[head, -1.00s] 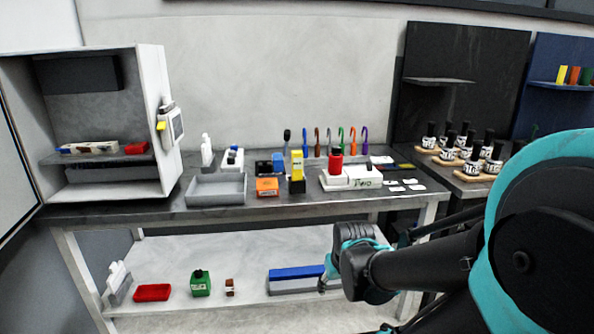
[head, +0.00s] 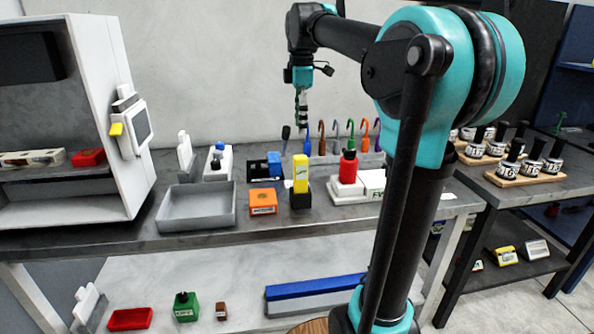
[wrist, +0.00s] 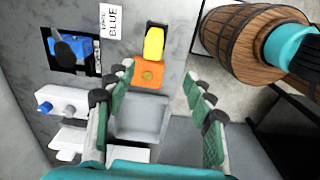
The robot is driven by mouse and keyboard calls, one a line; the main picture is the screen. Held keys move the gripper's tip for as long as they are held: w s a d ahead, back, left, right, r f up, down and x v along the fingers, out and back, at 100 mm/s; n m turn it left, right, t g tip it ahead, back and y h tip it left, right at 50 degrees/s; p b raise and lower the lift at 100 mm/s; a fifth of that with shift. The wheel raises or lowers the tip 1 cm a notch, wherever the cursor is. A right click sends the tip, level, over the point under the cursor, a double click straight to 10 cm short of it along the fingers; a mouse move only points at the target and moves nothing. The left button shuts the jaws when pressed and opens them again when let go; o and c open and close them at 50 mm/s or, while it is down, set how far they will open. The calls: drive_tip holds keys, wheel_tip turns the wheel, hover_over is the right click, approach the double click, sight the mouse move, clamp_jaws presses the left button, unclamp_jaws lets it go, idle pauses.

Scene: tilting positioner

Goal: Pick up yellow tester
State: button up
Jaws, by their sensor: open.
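The yellow tester (head: 301,173) stands upright in a small black base at the middle of the bench, between the orange box and the white unit with the red bottle. It also shows in the wrist view, at upper middle (wrist: 154,43). My gripper (head: 302,120) hangs fingers down above the bench, higher in the picture than the tester and apart from it. In the wrist view my gripper (wrist: 159,73) has its two green-padded fingers spread with nothing between them; the tester is beyond the fingertips.
The orange box (head: 263,201) sits just left of the tester, and a grey tray (head: 196,222) further left. The red bottle (head: 348,167) stands close on the right. Several coloured hooked tools (head: 336,137) stand behind. A white cabinet (head: 110,110) bounds the left.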

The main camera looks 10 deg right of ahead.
sight(300, 157)
drive_tip(key=shift+n, duration=0.3)
drive_tip(key=f, duration=0.7)
drive_tip(key=w+f, duration=0.1)
drive_tip(key=f, duration=0.3)
drive_tip(key=shift+w+d+f, duration=0.1)
drive_tip(key=shift+f, duration=1.25)
drive_tip(key=shift+w+d+f, duration=0.1)
drive_tip(key=shift+f, duration=1.2)
drive_tip(key=shift+c, duration=0.3)
clamp_jaws()
